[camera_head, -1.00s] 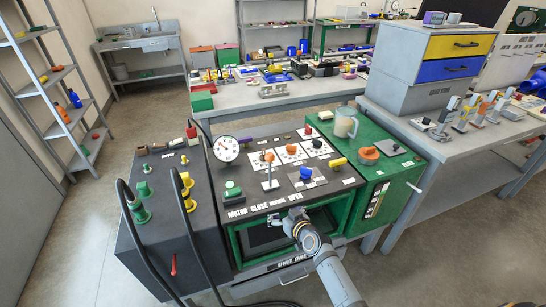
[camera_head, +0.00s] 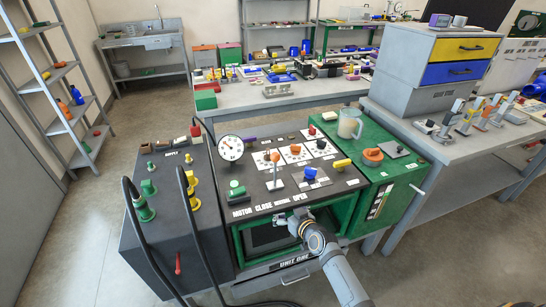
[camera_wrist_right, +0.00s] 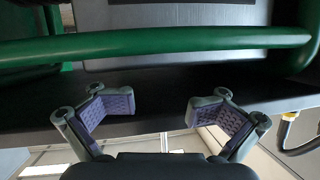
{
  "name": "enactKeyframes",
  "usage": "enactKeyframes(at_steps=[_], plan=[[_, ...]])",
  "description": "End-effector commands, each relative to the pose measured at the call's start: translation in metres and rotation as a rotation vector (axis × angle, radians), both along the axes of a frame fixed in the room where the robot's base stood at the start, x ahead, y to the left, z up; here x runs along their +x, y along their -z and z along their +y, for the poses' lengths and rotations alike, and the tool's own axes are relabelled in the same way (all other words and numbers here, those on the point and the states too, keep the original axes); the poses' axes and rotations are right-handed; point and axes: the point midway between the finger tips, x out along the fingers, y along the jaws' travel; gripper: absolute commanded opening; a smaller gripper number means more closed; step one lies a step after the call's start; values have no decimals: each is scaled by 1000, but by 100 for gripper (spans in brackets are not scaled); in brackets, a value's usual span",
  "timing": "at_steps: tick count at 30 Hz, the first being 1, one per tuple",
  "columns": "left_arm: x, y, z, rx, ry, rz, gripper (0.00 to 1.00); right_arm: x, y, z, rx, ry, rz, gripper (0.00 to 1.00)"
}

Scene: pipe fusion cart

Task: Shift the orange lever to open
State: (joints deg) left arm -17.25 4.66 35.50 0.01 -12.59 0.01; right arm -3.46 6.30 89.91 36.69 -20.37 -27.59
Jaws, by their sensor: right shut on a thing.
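The orange lever (camera_head: 276,158) stands about upright on a grey stem over a pale base on the dark cart top (camera_head: 330,194). It is behind the printed CLOSE and OPEN words. My right gripper (camera_head: 300,218) is low at the cart's front edge, below the OPEN word and apart from the lever. In the right wrist view its two padded fingers (camera_wrist_right: 162,108) stand apart near a dark panel edge. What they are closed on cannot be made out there. The lever does not show in that view. My left gripper is not in view.
A blue knob (camera_head: 311,173), a yellow handle (camera_head: 342,163) and a round gauge (camera_head: 230,148) stand around the lever. Black hoses (camera_head: 135,225) arch at the left. A green bar (camera_wrist_right: 160,48) crosses the wrist view. The floor at the right is clear.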

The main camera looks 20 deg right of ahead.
Motion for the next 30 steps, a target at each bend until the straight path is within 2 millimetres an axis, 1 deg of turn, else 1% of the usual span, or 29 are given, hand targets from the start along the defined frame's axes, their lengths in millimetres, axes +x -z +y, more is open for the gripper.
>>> enactKeyframes(at_steps=[1, 9, 12, 16, 18, 21, 30], plan=[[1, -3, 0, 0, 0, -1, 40, 10, -139, 7, -21, -18, -271, 54], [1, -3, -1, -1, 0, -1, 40, -51, -92, -4, -17, -18, -165, 54], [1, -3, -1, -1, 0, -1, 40, -71, -77, -8, -14, -19, -130, 54], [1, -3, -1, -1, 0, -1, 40, -93, -58, -11, -11, -19, -88, 54], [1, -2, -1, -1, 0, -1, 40, -100, -51, -13, -8, -17, -73, 54], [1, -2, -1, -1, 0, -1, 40, -107, -45, -14, -7, -17, -60, 54], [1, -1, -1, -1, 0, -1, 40, -110, -41, -14, -5, -16, -53, 54]])
